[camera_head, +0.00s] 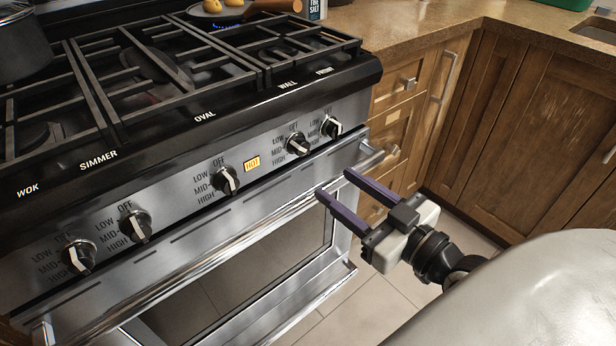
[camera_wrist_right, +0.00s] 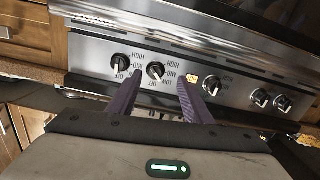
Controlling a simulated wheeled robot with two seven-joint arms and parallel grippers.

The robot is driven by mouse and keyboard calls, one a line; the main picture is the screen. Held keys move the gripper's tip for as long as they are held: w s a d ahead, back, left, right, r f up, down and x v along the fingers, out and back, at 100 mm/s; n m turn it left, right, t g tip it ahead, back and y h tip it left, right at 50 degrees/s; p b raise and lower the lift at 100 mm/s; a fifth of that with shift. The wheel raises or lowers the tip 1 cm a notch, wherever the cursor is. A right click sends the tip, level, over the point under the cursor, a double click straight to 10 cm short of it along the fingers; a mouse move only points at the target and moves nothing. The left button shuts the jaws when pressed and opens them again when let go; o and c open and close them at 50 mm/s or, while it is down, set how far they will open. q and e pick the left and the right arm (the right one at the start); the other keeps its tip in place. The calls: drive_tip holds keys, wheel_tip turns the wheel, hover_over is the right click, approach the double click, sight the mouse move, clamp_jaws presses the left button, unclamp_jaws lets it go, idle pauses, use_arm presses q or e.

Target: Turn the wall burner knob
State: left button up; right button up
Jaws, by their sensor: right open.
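The wall burner knob (camera_head: 297,144) is a black and silver knob on the stove's steel front panel, below the printed word WALL. It is second from the right in the head view. My right gripper (camera_head: 334,182) is open and empty, with its two purple fingers pointing at the panel. In the head view it is below and right of the wall knob, apart from it. In the right wrist view, the wall knob (camera_wrist_right: 155,72) shows between the fingertips of the gripper (camera_wrist_right: 159,82), beyond them. My left gripper is not in view.
The front knob (camera_head: 331,127) is close beside the wall knob; the oval knob (camera_head: 225,180) is farther left, past an orange HOT light (camera_head: 252,163). The oven handle bar (camera_head: 200,248) runs below the panel. Wooden drawers (camera_head: 398,98) stand at right. A blue flame shows under a pan.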

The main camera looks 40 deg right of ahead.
sight(306, 151)
drive_tip(key=shift+t, duration=0.3)
drive_tip(key=w, duration=0.3)
drive_tip(key=w+r, duration=0.1)
drive_tip(key=w, duration=0.6)
drive_tip(key=shift+w+a+r, duration=0.1)
drive_tip(key=shift+a+r, duration=0.05)
drive_tip(key=shift+r, duration=0.15)
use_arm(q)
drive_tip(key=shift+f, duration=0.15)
